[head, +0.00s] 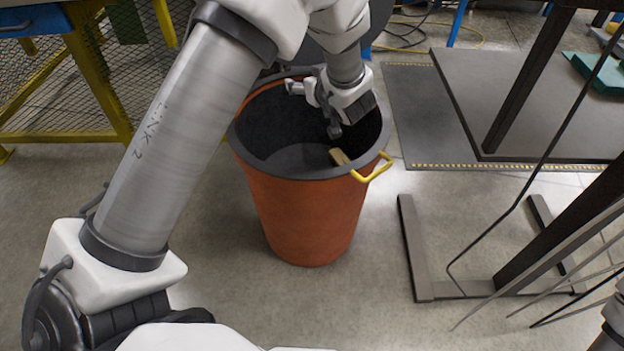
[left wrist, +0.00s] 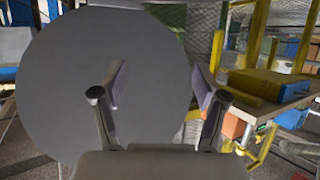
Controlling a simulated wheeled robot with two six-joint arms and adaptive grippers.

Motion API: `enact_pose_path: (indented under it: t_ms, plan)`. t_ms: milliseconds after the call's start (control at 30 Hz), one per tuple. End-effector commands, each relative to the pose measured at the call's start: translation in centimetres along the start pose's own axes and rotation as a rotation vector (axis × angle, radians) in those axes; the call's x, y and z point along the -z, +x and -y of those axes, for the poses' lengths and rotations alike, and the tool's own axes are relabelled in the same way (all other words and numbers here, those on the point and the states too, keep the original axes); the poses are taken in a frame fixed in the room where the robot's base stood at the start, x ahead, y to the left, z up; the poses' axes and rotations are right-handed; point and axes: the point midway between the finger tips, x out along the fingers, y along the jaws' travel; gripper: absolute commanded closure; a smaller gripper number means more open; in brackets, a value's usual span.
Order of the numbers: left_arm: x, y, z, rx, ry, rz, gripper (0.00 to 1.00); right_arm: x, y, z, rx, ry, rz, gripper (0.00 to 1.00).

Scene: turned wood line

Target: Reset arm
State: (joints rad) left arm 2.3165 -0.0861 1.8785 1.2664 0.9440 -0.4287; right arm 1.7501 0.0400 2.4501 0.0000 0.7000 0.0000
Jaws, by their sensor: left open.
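My left arm comes in from the left in the head view, and its gripper (head: 313,108) is over the mouth of an orange bin (head: 305,220) with a dark inside. The gripper's fingers are apart with nothing between them. They also show spread and empty in the left wrist view (left wrist: 160,88). A small light wooden piece (head: 340,156) is inside the bin near its right front wall, apart from the gripper. The bin has a yellow handle (head: 372,170) on its right. My right gripper is not in view.
A yellow-framed mesh stand (head: 95,75) is left of the bin. A dark platform (head: 480,110) and dark metal legs (head: 560,225) stand to the right. A large grey disc (left wrist: 70,70) and a cluttered bench (left wrist: 275,105) show in the wrist view. Floor in front is clear.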

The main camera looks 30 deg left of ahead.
Motion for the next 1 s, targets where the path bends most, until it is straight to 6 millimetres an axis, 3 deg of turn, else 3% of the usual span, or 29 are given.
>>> enact_pose_path:
  t_ms: [133,633,1000]
  plan:
    - [1.3,-0.6,0.0,0.000,0.000,0.000,0.28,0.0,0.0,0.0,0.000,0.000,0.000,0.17]
    - [1.6,-0.7,0.0,0.000,0.000,0.000,0.28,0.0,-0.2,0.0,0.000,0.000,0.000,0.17]
    - [8.0,-3.3,0.0,0.000,0.000,0.000,0.28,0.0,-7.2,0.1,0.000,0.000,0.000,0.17]
